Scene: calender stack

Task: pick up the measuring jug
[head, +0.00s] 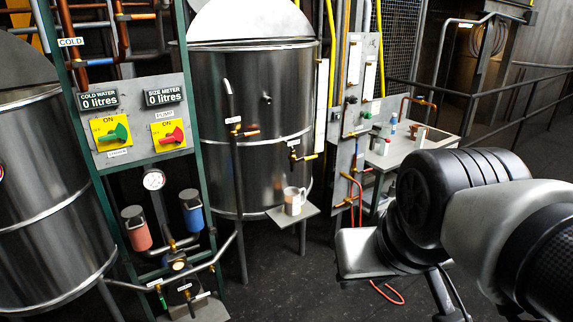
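The measuring jug (294,201) is a small pale, see-through jug with a handle on its right side. It stands upright on a small grey shelf (291,215) in front of the large steel tank, near the middle of the head view. My arm (430,200) fills the lower right, to the right of the jug and apart from it. The fingertips of my gripper cannot be made out, so whether it is open or shut does not show. Nothing is seen touching the jug.
A steel tank (262,115) stands behind the jug. A green-framed control panel (135,115) with pipes and valves stands to the left. A side table (408,148) with small containers is at the right back. Dark floor (290,270) is clear below the shelf.

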